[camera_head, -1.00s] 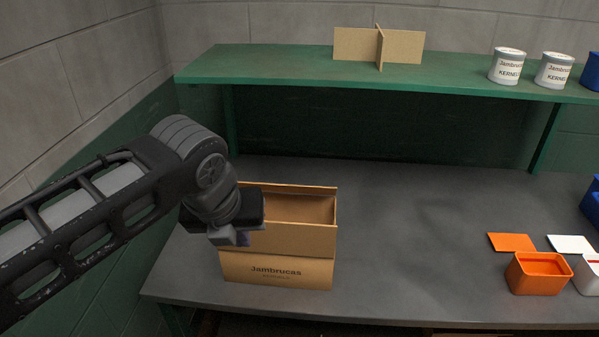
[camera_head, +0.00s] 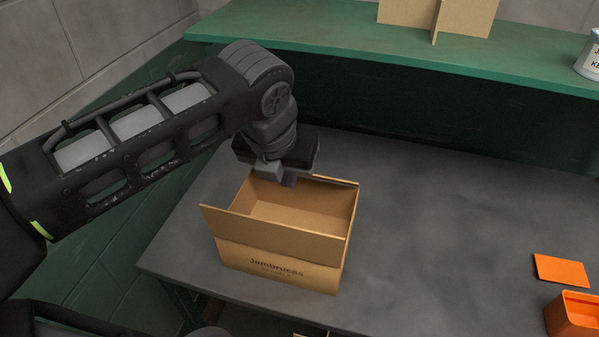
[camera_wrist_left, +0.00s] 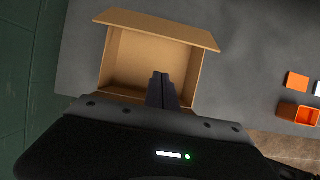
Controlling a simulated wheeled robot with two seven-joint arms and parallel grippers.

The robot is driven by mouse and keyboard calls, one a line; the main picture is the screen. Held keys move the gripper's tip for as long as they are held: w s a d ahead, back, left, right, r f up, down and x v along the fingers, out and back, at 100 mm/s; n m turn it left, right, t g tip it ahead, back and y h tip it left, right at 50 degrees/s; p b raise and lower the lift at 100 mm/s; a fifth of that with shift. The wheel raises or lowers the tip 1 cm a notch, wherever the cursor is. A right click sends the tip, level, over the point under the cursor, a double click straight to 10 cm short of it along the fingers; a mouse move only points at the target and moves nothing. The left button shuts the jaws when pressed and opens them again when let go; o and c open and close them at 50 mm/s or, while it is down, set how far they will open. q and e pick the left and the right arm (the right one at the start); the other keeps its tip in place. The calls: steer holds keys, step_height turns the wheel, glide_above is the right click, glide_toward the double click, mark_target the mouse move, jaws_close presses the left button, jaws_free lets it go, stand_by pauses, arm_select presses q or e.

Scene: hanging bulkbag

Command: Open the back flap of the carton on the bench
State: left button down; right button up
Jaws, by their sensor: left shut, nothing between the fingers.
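The brown carton (camera_head: 283,270) stands on the bench with its top uncovered and its inside showing empty. My left gripper (camera_head: 288,181) is shut and empty at the carton's back left, by the back rim. In the left wrist view its fingers (camera_wrist_left: 160,80) overlap the opening; contact is unclear. My right gripper is out of view.
The grey bench (camera_head: 440,230) is clear right of the carton. An orange lid (camera_head: 561,270) and orange bin (camera_head: 574,316) are at far right. A green shelf (camera_head: 350,45) above the back holds a cardboard divider (camera_head: 465,14) and a can (camera_head: 589,60).

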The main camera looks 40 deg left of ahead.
arm_select(q)
steer(key=w+a+f+p, duration=0.2)
steer(key=w+f, duration=0.4)
steer(key=shift+w+a+f, duration=0.15)
steer(key=shift+w+f, duration=0.1)
steer(key=shift+w, duration=0.05)
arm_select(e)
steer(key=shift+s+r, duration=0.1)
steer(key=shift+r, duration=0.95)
arm_select(q)
steer(key=shift+r, duration=0.15)
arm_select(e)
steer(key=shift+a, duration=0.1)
